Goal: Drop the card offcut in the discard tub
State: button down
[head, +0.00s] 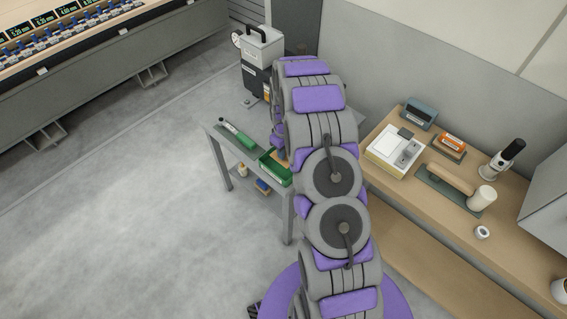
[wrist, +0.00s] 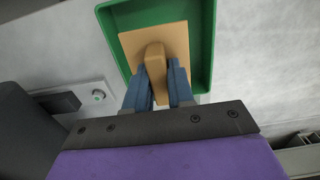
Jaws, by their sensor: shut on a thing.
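The card offcut (wrist: 134,42) is a flat tan square with a raised rounded tab in its middle. My gripper (wrist: 158,84) has its blue fingers on either side of that tab and is shut on it. In the wrist view the offcut shows within the outline of a green open-topped tub (wrist: 203,40), and I cannot tell whether it touches the bottom. I take this as the discard tub, but no readable label confirms it. In the head view the tub (head: 273,169) is on the grey bench, partly behind my arm, which hides my gripper there.
A green-handled tool (head: 238,135) lies on the grey bench (head: 212,131), left of the tub. A grey and black box (head: 258,80) stands behind. A wooden counter (head: 415,187) at right holds a white device (head: 394,150) and several tools. The floor at left is clear.

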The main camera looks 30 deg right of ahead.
aim_at(284, 161)
notch_tip(284, 161, down, 2)
jog(key=shift+f, duration=0.1)
jog(key=shift+a+f, duration=0.3)
jog(key=shift+f, duration=0.25)
jog(key=f+b, duration=0.1)
jog(key=f, duration=0.2)
jog(key=shift+a, duration=0.2)
jog(key=shift+d, duration=0.3)
jog(key=c, duration=1.4)
grip_release()
jog(key=o, duration=0.4)
jog(key=shift+a, duration=0.1)
jog(key=shift+r, duration=0.15)
